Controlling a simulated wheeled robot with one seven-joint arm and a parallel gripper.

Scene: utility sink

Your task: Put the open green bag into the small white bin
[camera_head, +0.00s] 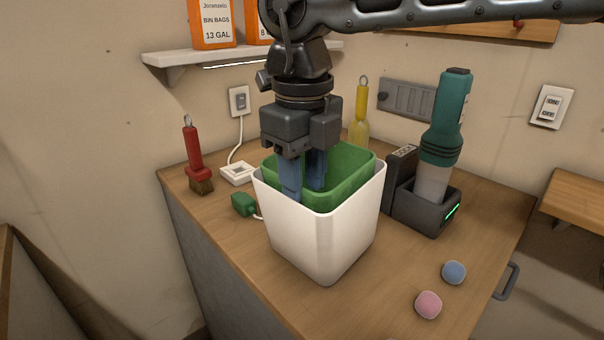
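The small white bin (318,245) stands upright on the wooden counter. The open green bag (347,170) sits inside it, mouth upward. Its rim stands a little above the bin's back edge; its lower part is hidden by the bin wall. My gripper (303,190) points down into the bag's mouth from above. Its two blue fingers are apart, with green showing between them. The fingertips are partly hidden behind the bin's front rim, and I see no bag wall clearly pinched between them.
A teal flashlight in a dark charger (427,208) stands right of the bin.

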